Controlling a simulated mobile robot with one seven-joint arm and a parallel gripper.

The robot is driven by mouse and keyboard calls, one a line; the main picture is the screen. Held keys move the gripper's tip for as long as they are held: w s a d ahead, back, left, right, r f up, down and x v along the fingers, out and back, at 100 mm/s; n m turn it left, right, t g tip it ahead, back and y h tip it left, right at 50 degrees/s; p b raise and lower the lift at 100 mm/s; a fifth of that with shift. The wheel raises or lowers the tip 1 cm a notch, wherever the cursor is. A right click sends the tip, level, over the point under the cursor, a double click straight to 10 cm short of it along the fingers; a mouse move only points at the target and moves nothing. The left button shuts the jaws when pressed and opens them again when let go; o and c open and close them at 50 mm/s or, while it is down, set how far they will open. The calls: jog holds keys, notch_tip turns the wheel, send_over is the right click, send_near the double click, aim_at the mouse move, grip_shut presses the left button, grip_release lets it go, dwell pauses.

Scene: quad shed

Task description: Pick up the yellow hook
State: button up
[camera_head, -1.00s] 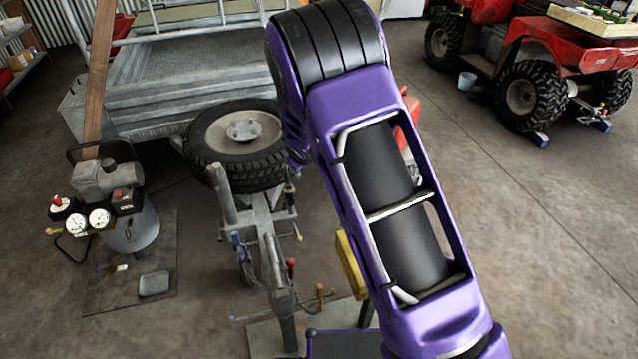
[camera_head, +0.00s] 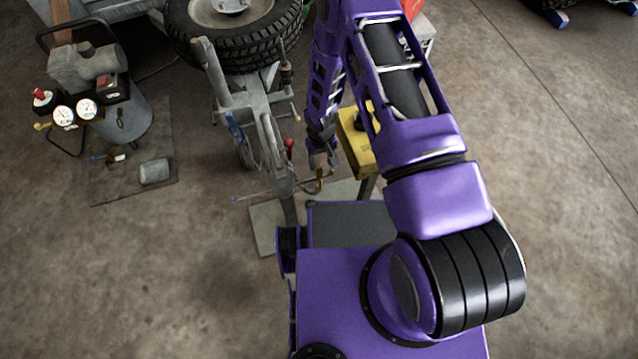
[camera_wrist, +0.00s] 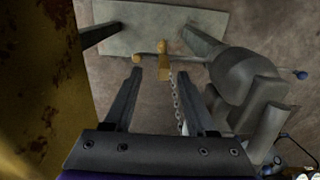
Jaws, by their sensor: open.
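A yellow, brass-coloured hook-like piece (camera_wrist: 163,66) shows in the wrist view, between and just beyond my fingertips. A small round yellow end (camera_wrist: 137,60) lies to its left, and a chain (camera_wrist: 177,105) hangs to its right. In the head view the yellow piece (camera_head: 319,183) is small, low on the grey hitch frame and partly hidden by my arm. My gripper (camera_wrist: 160,72) is open and empty, its two dark fingers on either side of the yellow piece. I cannot tell how far beyond the tips it is. In the head view my gripper (camera_head: 322,154) points down just above it.
A yellow box (camera_head: 357,142) stands close to my arm; its rusty yellow side (camera_wrist: 35,90) fills the left of the wrist view. The grey hitch frame (camera_head: 262,125) and tyre (camera_head: 235,45) are near. A compressor (camera_head: 125,120) stands left.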

aim_at(319, 171)
jog(key=shift+w+a+f+b, duration=0.1)
jog(key=shift+f+b, duration=0.1)
jog(key=shift+f, duration=0.95)
jog(key=shift+s+a+f+b, duration=0.1)
jog(key=shift+f+b, duration=0.05)
jog(key=shift+f, duration=1)
jog(key=shift+w+a+f+b, duration=0.1)
jog(key=shift+f+b, duration=0.1)
jog(key=shift+f, duration=0.95)
grip_shut()
